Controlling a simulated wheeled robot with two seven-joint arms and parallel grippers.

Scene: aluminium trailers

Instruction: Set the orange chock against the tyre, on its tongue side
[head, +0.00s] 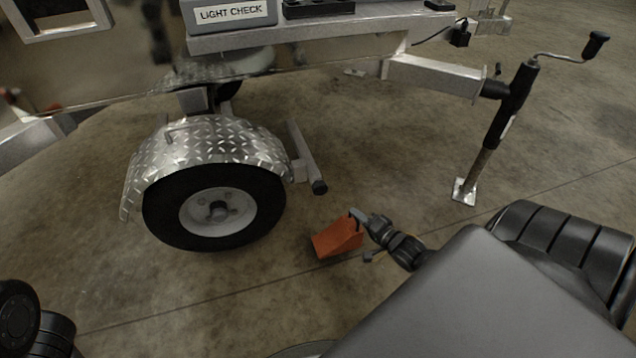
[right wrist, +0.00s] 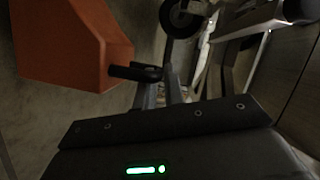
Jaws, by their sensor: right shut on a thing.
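The orange chock (head: 336,240) is a wedge to the right of the tyre (head: 270,208), on its tongue side, with a clear gap of floor between them. My right gripper (head: 358,219) is shut on the chock at its upper right end. In the right wrist view the chock (right wrist: 70,45) fills the upper left, beside the dark fingers (right wrist: 136,73). I cannot tell for sure whether the chock touches the floor. The tyre has a pale rim and sits under a diamond-plate mudguard (head: 205,145). My left gripper is not in view.
A "LIGHT CHECK" box (head: 230,14) sits on the trailer. The floor between tyre and chock is clear.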

